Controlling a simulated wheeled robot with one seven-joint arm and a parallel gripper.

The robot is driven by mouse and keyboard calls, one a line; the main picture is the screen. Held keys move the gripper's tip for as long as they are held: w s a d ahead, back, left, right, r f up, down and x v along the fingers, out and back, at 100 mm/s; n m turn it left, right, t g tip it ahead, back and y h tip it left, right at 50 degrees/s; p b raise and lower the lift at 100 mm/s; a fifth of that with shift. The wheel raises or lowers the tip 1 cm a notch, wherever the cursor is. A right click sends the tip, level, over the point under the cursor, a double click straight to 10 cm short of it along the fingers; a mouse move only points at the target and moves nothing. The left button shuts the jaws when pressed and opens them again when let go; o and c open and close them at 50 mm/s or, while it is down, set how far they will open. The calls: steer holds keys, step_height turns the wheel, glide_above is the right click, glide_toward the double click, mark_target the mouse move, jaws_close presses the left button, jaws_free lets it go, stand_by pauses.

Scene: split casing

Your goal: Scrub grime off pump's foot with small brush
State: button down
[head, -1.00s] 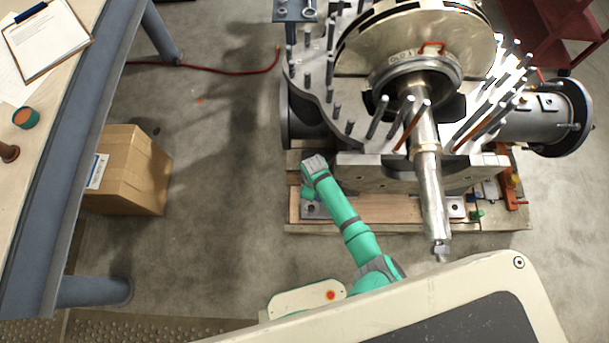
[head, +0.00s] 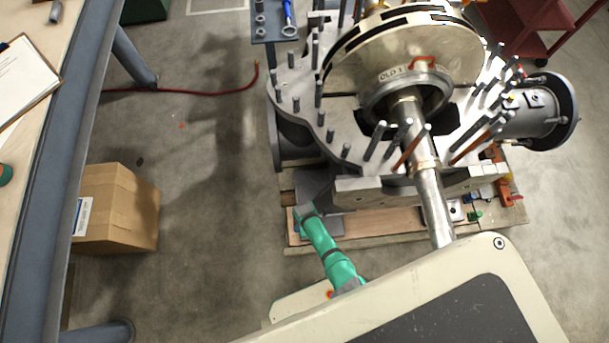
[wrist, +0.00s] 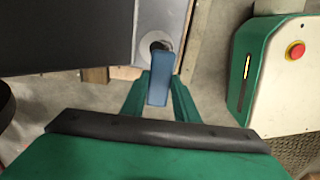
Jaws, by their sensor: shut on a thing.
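The pump's lower casing (head: 345,145) sits on a wooden pallet, with studs standing on its flange and a shaft toward me. My gripper (head: 303,212) is at the near left corner of the casing, over its foot. In the wrist view my gripper (wrist: 158,92) is shut on a blue block-like thing, apparently the small brush's handle (wrist: 161,78). Its far end overlaps a pale round washer with a dark centre (wrist: 153,41) at the foot. I cannot tell whether bristles touch the foot. Bristles and grime are not visible. The brush is hidden in the head view.
The pallet's wooden edge (head: 370,222) runs below the casing. A cardboard box (head: 117,210) and a red hose (head: 180,90) lie on the floor at left. A workbench (head: 50,150) fills the left edge. Floor between box and pump is clear.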

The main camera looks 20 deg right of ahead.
steer(key=shift+s+a+f, duration=0.1)
steer(key=shift+a+f, duration=0.1)
steer(key=shift+f, duration=0.35)
steer(key=shift+d+f, duration=0.1)
steer(key=shift+f, duration=0.85)
steer(key=shift+s+f, duration=0.15)
steer(key=shift+f, duration=1.75)
steer(key=shift+w+f, duration=0.1)
steer(key=shift+w, duration=0.1)
steer(key=shift+s, duration=0.1)
steer(key=shift+f, duration=0.45)
stand_by(2.0)
stand_by(0.6)
